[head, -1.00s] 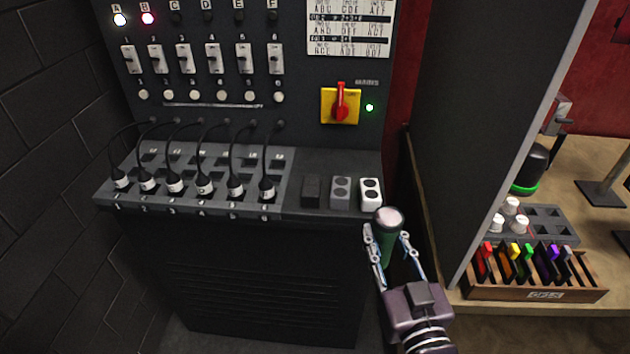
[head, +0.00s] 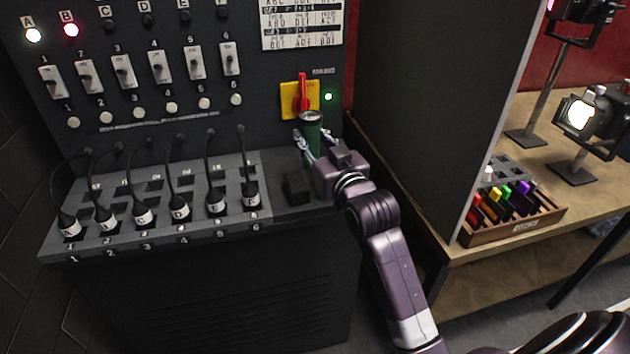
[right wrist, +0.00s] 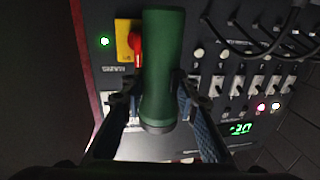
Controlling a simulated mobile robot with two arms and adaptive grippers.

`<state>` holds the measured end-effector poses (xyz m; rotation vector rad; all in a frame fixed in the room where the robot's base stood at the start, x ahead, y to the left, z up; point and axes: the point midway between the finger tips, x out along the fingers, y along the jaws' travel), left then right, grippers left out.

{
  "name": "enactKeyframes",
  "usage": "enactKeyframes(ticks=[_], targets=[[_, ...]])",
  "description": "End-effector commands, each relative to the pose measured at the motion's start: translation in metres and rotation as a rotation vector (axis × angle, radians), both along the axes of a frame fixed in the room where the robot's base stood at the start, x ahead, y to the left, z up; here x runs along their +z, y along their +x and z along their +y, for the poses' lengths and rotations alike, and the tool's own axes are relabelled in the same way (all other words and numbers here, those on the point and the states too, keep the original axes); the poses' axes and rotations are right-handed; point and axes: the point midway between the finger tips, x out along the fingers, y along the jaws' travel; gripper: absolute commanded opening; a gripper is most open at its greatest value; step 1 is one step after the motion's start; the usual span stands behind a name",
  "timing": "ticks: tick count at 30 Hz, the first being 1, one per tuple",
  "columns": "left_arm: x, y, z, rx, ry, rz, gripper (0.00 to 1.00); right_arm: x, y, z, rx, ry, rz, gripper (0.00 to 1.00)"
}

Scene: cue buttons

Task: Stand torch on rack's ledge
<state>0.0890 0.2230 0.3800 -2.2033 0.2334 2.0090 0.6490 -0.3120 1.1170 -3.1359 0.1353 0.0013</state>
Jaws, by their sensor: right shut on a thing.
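The torch (head: 312,128) is a dark green cylinder with a pale round top end, upright in the head view. My right gripper (head: 313,140) is shut around its body, and the torch shows large and green in the right wrist view (right wrist: 161,70). The rack's ledge (head: 60,240) runs along the front of the black panel. The torch is over the ledge's right end, just below the yellow and red mains switch (head: 301,98). My gripper and arm hide the torch's lower end, so I cannot tell whether it touches the ledge. My left gripper is not in view.
Several black plugs (head: 180,209) with cables stand in the ledge's left part. A small black block (head: 297,190) sits left of my right gripper. A dark partition (head: 430,110) stands to the right, with a wooden bench (head: 440,262) beyond it.

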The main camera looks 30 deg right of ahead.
Motion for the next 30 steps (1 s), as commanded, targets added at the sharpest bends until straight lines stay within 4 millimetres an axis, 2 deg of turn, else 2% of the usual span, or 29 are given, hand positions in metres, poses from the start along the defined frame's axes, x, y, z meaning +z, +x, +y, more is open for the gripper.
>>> enactKeyframes(ticks=[1, 3, 9, 12, 16, 20, 30], targets=[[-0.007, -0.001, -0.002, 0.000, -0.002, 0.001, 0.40, 0.016, 0.012, -0.016, -0.020, -0.003, -0.014, 0.00], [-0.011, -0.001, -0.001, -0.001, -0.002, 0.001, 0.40, 0.034, 0.025, -0.037, -0.047, -0.002, -0.013, 0.00], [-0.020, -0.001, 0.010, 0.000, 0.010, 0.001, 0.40, 0.085, 0.045, -0.090, -0.114, -0.002, -0.010, 0.00], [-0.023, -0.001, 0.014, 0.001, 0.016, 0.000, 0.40, 0.102, 0.048, -0.107, -0.135, -0.001, -0.008, 0.00], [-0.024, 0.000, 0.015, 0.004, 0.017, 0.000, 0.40, 0.113, 0.049, -0.118, -0.148, 0.000, -0.004, 0.00], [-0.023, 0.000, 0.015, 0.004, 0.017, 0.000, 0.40, 0.097, 0.050, -0.120, -0.150, 0.001, 0.004, 0.00], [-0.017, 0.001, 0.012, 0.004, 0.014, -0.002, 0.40, 0.007, 0.050, -0.119, -0.150, 0.002, 0.004, 0.00]])
